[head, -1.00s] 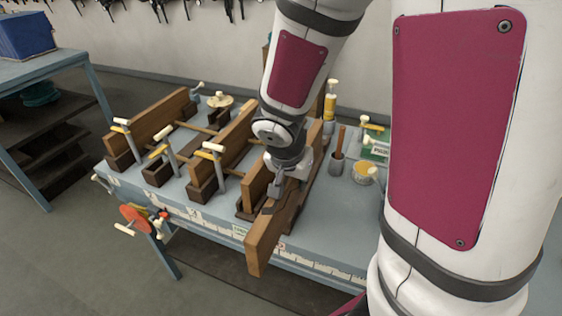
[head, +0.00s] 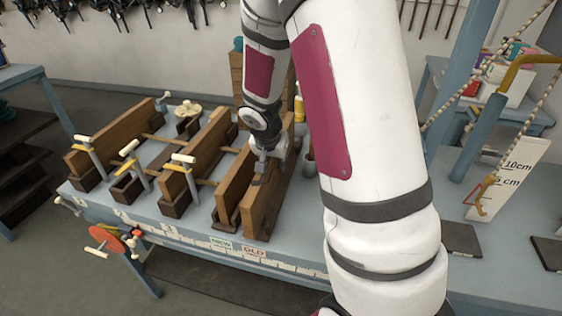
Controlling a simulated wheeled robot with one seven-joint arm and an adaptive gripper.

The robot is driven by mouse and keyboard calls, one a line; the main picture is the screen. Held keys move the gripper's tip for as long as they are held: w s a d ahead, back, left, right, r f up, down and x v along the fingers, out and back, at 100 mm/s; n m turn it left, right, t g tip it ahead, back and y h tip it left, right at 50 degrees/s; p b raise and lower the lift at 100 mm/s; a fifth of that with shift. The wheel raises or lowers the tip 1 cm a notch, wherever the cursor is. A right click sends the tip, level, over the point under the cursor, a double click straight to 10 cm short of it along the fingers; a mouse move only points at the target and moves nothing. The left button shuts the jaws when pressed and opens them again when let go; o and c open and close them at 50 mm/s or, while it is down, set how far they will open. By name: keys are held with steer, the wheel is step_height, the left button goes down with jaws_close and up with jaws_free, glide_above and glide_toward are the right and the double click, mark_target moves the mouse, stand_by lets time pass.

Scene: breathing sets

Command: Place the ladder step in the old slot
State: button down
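The ladder step, a brown wooden plank (head: 257,221), stands on edge at the right of the row on the blue bench. Its near end is above the red OLD label (head: 253,251). A second plank (head: 235,180) stands just left, in line with the green NEW label (head: 221,243).
A red crank wheel (head: 105,238) sticks out at the bench front.

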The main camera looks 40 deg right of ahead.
steer(key=w+d, duration=0.2)
steer(key=d, duration=0.1)
steer(key=shift+w+d+f+p, duration=0.15)
steer(key=shift+w+d+p, duration=0.15)
steer(key=shift+w+p, duration=0.1)
steer(key=shift+w+d+f, duration=0.2)
steer(key=shift+d+f, duration=0.05)
steer(key=shift+f, duration=1.6)
steer(key=shift+f, duration=0.1)
steer(key=c, duration=1.4)
jaws_free()
